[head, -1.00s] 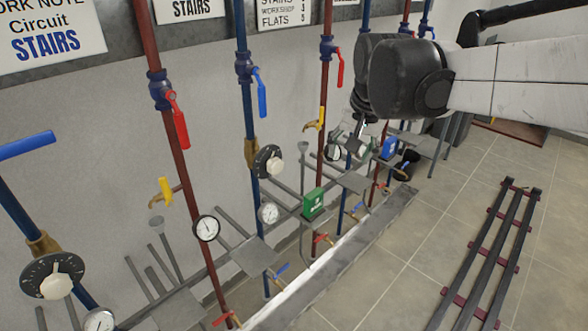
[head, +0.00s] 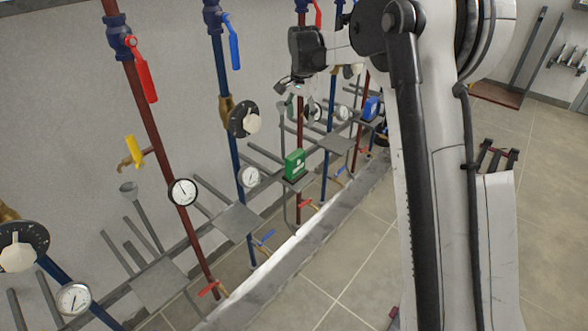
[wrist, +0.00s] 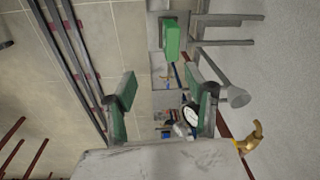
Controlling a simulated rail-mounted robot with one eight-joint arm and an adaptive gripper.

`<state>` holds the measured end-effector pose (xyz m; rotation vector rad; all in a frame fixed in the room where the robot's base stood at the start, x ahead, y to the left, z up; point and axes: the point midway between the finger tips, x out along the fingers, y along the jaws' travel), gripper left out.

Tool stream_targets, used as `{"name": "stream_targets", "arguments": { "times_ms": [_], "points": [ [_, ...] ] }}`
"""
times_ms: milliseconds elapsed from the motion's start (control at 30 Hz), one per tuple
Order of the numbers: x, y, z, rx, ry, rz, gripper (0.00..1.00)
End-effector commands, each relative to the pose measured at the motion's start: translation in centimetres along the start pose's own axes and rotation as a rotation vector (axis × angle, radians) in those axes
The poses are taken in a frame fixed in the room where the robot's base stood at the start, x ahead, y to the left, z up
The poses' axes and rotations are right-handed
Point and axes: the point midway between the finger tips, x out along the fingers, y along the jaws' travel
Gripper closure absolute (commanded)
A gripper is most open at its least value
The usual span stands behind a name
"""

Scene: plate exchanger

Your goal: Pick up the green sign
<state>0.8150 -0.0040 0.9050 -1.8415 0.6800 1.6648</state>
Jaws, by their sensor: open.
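The green sign (head: 294,165) is a small upright block with a white marking. It stands on a grey shelf plate (head: 299,182) among the pipes in the head view. In the wrist view the green sign (wrist: 172,40) is at the top, beyond the fingertips and a little right of the middle between them. My gripper (wrist: 159,82) is open and empty, its two green-padded fingers spread apart. In the head view my gripper (head: 291,92) is small and partly hard to make out, above the sign and apart from it.
Red and blue pipes carry valves, gauges and a black dial (head: 240,119) around the sign. A funnel (wrist: 233,97) and a gauge (wrist: 191,115) show near the right finger in the wrist view. A blue sign (head: 371,108) stands farther back.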

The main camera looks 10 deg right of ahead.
Motion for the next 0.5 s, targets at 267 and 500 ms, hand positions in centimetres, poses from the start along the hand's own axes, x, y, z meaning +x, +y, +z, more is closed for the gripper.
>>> {"name": "stream_targets", "arguments": {
  "times_ms": [267, 500],
  "points": [
    [8.9, -2.5, -2.7, 0.107, -0.050, 0.053, 0.51],
    [12.0, -3.1, -3.3, 0.148, -0.066, 0.074, 0.51]
  ]
}}
